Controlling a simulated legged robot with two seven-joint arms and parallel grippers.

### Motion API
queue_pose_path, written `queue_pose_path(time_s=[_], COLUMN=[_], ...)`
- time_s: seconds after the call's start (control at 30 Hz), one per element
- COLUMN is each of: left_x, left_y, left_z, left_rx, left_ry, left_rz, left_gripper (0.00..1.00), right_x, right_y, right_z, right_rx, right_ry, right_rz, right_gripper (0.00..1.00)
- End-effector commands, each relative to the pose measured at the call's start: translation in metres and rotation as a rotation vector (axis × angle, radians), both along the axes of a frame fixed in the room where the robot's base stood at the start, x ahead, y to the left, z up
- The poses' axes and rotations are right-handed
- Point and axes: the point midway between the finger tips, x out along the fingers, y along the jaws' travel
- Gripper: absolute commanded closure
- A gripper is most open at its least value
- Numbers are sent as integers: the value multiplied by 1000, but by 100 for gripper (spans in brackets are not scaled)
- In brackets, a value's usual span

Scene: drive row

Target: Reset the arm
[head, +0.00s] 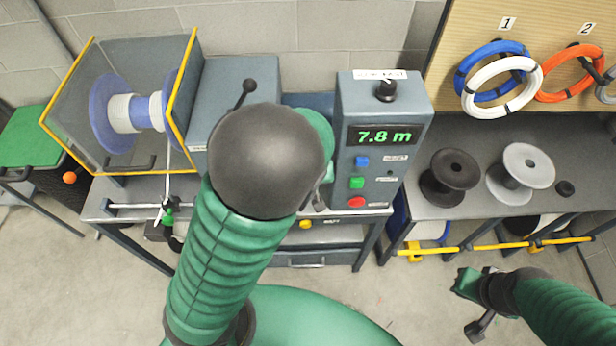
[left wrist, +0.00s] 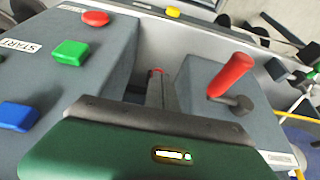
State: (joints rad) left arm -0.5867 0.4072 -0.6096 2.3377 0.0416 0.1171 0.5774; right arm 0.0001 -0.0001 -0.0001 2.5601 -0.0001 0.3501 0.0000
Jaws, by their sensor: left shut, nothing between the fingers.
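My left arm rises from the bottom of the head view, and its dark rounded joint covers the middle of the machine. My left gripper (head: 319,199) is mostly hidden behind that arm, left of the control box (head: 375,175). In the left wrist view my left gripper (left wrist: 158,88) is shut and empty. It is between the box with red, green and blue buttons and a grey box (left wrist: 245,125) with a red-handled lever (left wrist: 231,76). My right gripper (head: 480,322) hangs low at the lower right, apart from the bench; its opening is unclear.
The control box display reads 7.8 m. A guarded blue spool (head: 108,112) stands at left. Two loose spools (head: 450,178), dark and grey, stand on the right bench (head: 410,200). Coils (head: 502,85) hang on the wooden board. Floor between the bench and my right arm is clear.

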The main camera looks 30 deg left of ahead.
Motion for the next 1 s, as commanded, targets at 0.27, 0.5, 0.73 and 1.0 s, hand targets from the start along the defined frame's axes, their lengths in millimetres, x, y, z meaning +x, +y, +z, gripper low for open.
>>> queue_pose_path(time_s=[0.27,0.5,0.73,1.0], left_x=[-6,-6,-36,-96], left_y=[-3,-3,-16,-38], left_z=[4,4,3,28], left_rx=[-1,0,-56,-48], left_ry=[-2,-2,74,169], left_rz=[1,1,-119,-520], left_gripper=[100,100,100,100], right_x=[0,0,0,0], right_y=[0,0,0,0], right_z=[2,2,-3,-9], right_rx=[0,0,0,0], right_ry=[0,0,0,0], right_rz=[0,0,0,0], right_gripper=[100,100,100,100])
